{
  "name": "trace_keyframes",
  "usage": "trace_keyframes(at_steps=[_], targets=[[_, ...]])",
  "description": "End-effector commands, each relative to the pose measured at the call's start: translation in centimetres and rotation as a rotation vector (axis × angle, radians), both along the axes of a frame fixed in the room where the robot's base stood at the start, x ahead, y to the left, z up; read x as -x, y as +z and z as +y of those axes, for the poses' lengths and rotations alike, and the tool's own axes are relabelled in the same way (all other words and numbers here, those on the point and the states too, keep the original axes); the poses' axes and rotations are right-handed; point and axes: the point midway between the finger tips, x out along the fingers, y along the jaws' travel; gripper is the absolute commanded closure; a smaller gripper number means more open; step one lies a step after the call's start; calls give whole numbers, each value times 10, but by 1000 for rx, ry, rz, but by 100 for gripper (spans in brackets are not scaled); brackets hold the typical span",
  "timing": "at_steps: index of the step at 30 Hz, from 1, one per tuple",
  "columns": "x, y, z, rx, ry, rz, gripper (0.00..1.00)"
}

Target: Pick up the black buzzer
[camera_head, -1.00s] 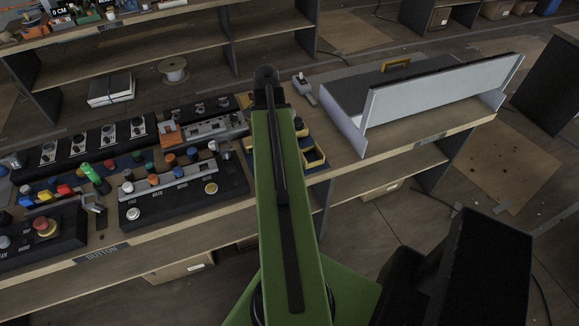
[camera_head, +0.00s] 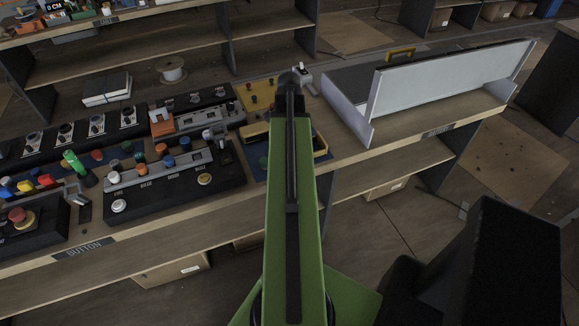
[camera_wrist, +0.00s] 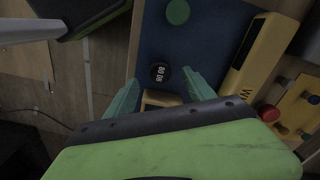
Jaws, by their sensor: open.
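The black buzzer (camera_wrist: 159,73) is a small round black disc with pale markings on top, lying on a blue mat (camera_wrist: 205,35) in the wrist view. My gripper (camera_wrist: 161,90) is open, its teal fingers spread on the near left and near right of the buzzer. The buzzer appears just beyond the gap between the fingertips, and I see no contact. In the head view my green arm covers the area, so buzzer and fingertips are hidden there.
A yellow box with lettering (camera_wrist: 252,60) stands right of the buzzer, and a green round piece (camera_wrist: 178,11) lies beyond it. A yellow part (camera_wrist: 160,99) sits just nearer. Button panels (camera_head: 180,185) fill the bench's left; a white-fronted box (camera_head: 440,85) stands right.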

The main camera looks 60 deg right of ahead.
Motion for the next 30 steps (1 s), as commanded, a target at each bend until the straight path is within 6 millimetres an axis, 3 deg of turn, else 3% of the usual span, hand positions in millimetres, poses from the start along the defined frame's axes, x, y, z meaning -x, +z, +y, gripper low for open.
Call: trace_keyframes(at_steps=[1, 8, 18, 25, 30], targets=[[0, -14, 0, 0, 0, 0, 37], [0, -16, 0, 0, 1, 0, 37], [0, -67, -5, 0, 1, 0, 37], [0, -64, -5, 0, 2, 0, 37], [0, -64, -4, 0, 2, 0, 57]])
